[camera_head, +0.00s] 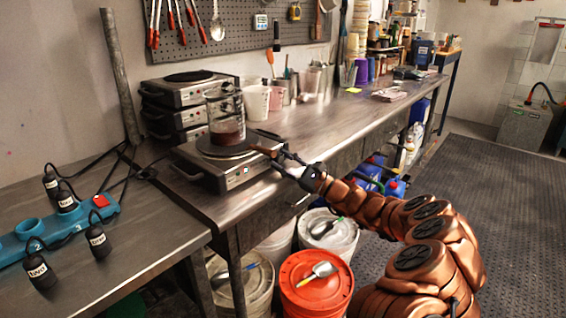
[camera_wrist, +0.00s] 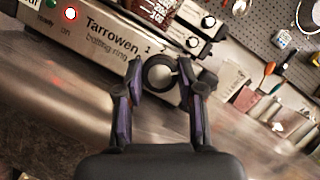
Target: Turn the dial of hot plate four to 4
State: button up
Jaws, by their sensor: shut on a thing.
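The hot plate (camera_head: 205,172) stands on the metal bench, its steel front reading "Tarrowen boiling ring" in the wrist view (camera_wrist: 80,35). A label at that view's left edge is cut off. Its round dial (camera_wrist: 160,73) has a dark rim and a pale face; the marks 1 and 2 show above it. The pointer and the other marks cannot be read. My gripper (camera_wrist: 161,78) is shut on the dial, one finger on each side. In the head view my gripper (camera_head: 283,160) is at the plate's right front corner.
A glass beaker (camera_head: 225,112) with dark red liquid stands on the plate. More hot plates (camera_head: 180,95) are stacked behind. A blue power strip (camera_head: 85,222) with black plugs lies at left. Buckets (camera_head: 318,285) stand under the bench.

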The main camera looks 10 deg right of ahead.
jog(key=shift+f+m+t, duration=0.1)
jog(key=shift+m+t, duration=0.2)
jog(key=shift+m, duration=0.5)
jog(key=shift+m+h, duration=0.3)
jog(key=o, duration=1.1)
jog(key=shift+o, duration=0.2)
jog(key=v, duration=1.2)
jog(key=shift+s+a, duration=0.1)
jog(key=shift+a, duration=0.05)
